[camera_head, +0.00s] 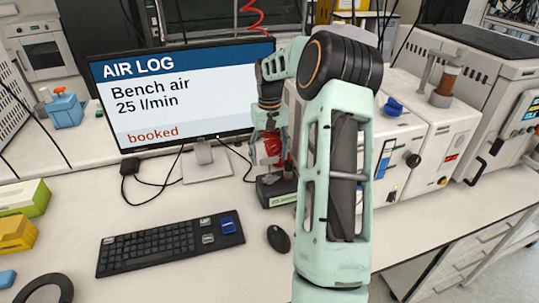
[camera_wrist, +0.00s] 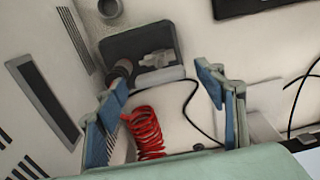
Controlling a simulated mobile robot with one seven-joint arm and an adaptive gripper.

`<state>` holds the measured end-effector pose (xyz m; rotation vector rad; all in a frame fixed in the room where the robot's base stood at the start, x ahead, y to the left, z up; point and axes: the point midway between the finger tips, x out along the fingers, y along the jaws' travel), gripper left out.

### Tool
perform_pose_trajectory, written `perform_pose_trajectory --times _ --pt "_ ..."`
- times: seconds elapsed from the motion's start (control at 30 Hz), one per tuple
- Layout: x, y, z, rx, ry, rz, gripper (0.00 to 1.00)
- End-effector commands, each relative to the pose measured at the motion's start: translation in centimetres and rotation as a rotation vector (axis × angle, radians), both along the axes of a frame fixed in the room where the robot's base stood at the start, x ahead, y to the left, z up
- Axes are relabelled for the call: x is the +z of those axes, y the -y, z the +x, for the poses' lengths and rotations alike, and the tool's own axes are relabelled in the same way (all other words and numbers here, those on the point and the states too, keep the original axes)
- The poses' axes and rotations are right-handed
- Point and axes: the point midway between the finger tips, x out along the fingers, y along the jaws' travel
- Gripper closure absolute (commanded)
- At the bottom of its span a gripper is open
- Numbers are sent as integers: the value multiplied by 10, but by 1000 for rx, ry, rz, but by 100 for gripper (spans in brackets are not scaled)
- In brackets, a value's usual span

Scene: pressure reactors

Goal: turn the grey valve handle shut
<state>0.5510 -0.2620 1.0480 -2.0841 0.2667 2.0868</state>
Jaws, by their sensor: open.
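In the wrist view a light grey piece (camera_wrist: 158,60), which looks like the valve handle, sits on a dark base (camera_wrist: 120,45). The handle's exact angle is hard to tell. My gripper (camera_wrist: 163,76) is open, its two blue-padded fingers apart on either side of the view below the grey piece. Nothing is between the pads that I can see held. In the head view my gripper (camera_head: 271,135) points down above the dark base (camera_head: 276,190), right of the monitor; the handle is not clear there.
A red coiled hose (camera_wrist: 146,132) lies between the fingers in the wrist view. The monitor (camera_head: 180,90) stands close left of my gripper. White cabinets (camera_head: 425,140) stand to the right. A keyboard (camera_head: 170,243) and mouse (camera_head: 278,239) lie in front.

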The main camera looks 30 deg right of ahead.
Motion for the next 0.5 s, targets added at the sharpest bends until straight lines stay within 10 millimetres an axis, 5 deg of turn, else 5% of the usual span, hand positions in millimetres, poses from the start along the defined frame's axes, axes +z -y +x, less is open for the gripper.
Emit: perform_pose_trajectory --times 0.3,0.5 --pt "-3 0 0 0 2 -1 36" --pt "-3 0 0 1 1 -1 57"
